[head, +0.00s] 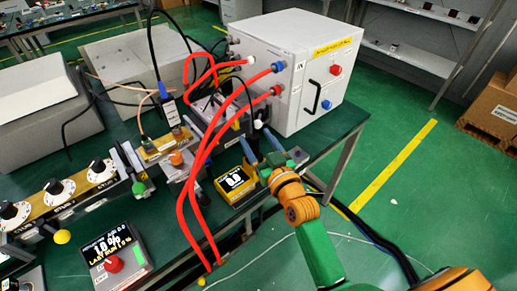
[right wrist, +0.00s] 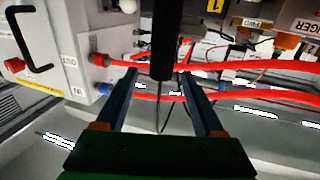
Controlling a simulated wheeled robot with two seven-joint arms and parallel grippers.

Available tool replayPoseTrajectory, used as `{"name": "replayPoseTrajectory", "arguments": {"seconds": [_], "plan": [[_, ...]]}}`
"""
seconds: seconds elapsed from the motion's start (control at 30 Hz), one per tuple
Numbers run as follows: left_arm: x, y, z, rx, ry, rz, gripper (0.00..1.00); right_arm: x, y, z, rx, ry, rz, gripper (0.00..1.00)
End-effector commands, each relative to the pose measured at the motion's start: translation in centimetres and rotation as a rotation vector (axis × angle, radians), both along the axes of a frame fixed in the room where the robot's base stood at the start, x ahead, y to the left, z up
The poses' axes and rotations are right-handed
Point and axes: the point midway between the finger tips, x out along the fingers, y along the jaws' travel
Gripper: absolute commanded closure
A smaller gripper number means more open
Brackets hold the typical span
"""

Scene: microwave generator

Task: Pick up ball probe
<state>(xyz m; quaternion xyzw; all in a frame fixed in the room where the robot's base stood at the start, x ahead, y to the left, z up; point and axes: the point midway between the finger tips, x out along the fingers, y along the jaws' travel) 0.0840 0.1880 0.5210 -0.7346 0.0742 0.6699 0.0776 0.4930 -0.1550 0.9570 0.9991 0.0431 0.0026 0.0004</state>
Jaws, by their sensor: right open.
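A black rod-like handle with a thin cable at its end, which looks like the ball probe (right wrist: 163,40), shows in the right wrist view between my right gripper's fingers. A small white ball (head: 257,124) shows near the fingertips in the head view; I cannot tell whether it belongs to the probe. My right gripper (head: 256,137) is open, its two blue fingers apart beside the white cabinet's front. In the right wrist view the gripper (right wrist: 161,78) has one finger on each side of the handle, with gaps visible. My left gripper is not in view.
The white cabinet (head: 290,60) with a black handle stands just beyond the gripper. Red hoses (head: 186,195) arch left of it. A yellow meter (head: 235,182) sits on the green table left of my arm. A dial panel (head: 60,195) is at left.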

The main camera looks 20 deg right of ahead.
Motion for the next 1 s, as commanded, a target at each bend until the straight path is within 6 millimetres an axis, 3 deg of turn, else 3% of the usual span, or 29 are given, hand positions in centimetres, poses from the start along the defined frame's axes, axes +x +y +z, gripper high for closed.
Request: {"name": "replayPoseTrajectory", "arguments": {"seconds": [0.23, 0.5, 0.57, 0.77, 1.0], "plan": [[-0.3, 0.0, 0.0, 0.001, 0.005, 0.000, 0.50, 4.3, 0.4, -0.6, 0.001, 0.001, 0.000, 0.30], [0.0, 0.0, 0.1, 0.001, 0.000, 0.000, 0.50, 5.1, 0.5, -0.7, 0.000, 0.003, 0.001, 0.30], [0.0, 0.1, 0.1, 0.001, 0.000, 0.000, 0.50, 5.1, 0.5, -0.7, 0.000, 0.003, 0.001, 0.44], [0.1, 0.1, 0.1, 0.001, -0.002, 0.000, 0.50, 5.0, 0.5, -0.7, 0.001, 0.003, 0.001, 0.97], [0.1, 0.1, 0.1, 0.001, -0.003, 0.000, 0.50, 5.0, 0.5, -0.7, 0.000, 0.004, 0.001, 1.00]]}}
